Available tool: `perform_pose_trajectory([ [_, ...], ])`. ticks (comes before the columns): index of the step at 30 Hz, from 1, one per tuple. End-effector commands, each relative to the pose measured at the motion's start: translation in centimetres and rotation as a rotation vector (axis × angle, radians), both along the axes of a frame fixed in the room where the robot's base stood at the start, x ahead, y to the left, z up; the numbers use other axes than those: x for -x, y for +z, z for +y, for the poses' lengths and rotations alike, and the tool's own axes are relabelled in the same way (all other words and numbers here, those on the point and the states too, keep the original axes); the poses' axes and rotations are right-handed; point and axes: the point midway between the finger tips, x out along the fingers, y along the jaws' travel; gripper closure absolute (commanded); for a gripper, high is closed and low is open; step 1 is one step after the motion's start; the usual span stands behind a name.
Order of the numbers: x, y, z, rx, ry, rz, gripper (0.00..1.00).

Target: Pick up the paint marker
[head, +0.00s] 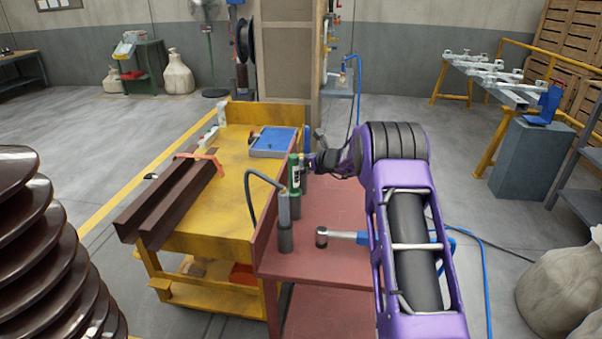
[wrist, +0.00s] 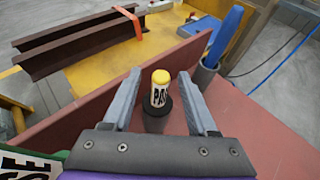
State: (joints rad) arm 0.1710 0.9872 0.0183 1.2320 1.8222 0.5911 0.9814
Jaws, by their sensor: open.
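The paint marker (wrist: 160,92) is white with dark lettering and a yellow cap. In the wrist view it stands upright in a dark round holder (wrist: 156,122) on the red bench top. My gripper (wrist: 160,75) is open, with one grey finger on each side of the marker and visible gaps between. The marker's lower part is hidden in the holder. In the head view my gripper (head: 313,161) is beside a green bottle at the far part of the red bench, and I cannot clearly make out the marker there.
The green bottle (head: 295,175) stands close by; its label shows at the wrist view's lower left (wrist: 25,165). A blue handle (wrist: 225,35) stands in a grey cup at right. A hammer (head: 345,236) and grey cylinder (head: 285,215) are nearer. Steel beams (head: 170,195) lie on the yellow cart.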

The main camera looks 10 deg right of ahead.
Motion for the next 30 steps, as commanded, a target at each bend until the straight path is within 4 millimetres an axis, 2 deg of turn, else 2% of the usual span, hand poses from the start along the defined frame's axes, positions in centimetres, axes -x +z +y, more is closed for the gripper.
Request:
perform_pose_trajectory([
  [2,0.0,0.0,0.0,0.000,0.000,0.000,0.42],
  [12,0.0,0.0,0.0,0.000,0.000,0.000,1.00],
  [24,0.0,0.2,0.0,0.000,0.000,-0.001,1.00],
  [26,0.0,0.7,0.0,0.000,0.000,-0.001,1.00],
  [30,0.0,3.1,0.0,0.000,0.001,-0.004,1.00],
])
